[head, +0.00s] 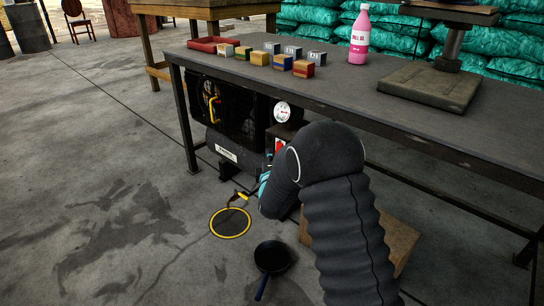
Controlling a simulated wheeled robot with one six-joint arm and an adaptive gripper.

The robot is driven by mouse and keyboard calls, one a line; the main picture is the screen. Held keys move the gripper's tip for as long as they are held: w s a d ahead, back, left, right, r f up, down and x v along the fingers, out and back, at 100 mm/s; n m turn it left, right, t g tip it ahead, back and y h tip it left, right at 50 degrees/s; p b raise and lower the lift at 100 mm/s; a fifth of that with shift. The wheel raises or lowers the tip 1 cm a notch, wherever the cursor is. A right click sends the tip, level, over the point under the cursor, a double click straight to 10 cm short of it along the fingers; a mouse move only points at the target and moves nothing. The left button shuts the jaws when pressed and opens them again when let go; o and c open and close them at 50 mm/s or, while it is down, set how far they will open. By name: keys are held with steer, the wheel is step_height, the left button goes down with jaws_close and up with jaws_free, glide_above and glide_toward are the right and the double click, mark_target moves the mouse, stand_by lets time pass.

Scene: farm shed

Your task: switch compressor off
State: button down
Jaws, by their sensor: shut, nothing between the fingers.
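The compressor (226,140) is a dark machine standing on the floor under the grey workbench, with a black guarded part and a tank with a white label. A round white gauge (282,112) sits at its right side. Below the gauge is a small red and white part (280,147), which may be the switch; its position is too small to read. My gripper (266,177) is low in front of the compressor's right end, shut and empty. My dark ribbed arm hides most of it, so I cannot tell whether it touches the compressor.
The workbench (400,125) overhangs the compressor; its front edge and legs are close to my arm. Blocks, a red tray (213,44) and a pink bottle (360,35) stand on top. A yellow ring (230,222) and a dark pan (272,256) lie on the floor. The left floor is clear.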

steer(key=s+r, duration=0.1)
steer(key=s, duration=0.9)
steer(key=shift+s+d, duration=0.25)
steer(key=shift+d, duration=0.2)
step_height(320, 180, down, 11)
steer(key=s+a+m+g, duration=0.2)
steer(key=s+m+g, duration=0.1)
steer(key=m+g, duration=0.25)
steer(key=s+d+m+g+p, duration=0.1)
steer(key=s+d+m+g, duration=0.25)
steer(key=s+g, duration=0.4)
steer(key=s+d+r+m+p, duration=0.2)
steer(key=s+d+r, duration=0.4)
steer(key=s+r, duration=0.3)
steer(key=s+d+r+m+h+p, duration=0.1)
steer(key=s+d+r+m+p, duration=0.2)
steer(key=s+d+r+m, duration=0.2)
steer(key=s+d+r+m+h+p, duration=0.1)
steer(key=s+d+r+m, duration=0.3)
steer(key=s+d+r, duration=0.5)
steer(key=p+v, duration=0.1)
steer(key=v, duration=0.6)
steer(key=shift+s, duration=0.25)
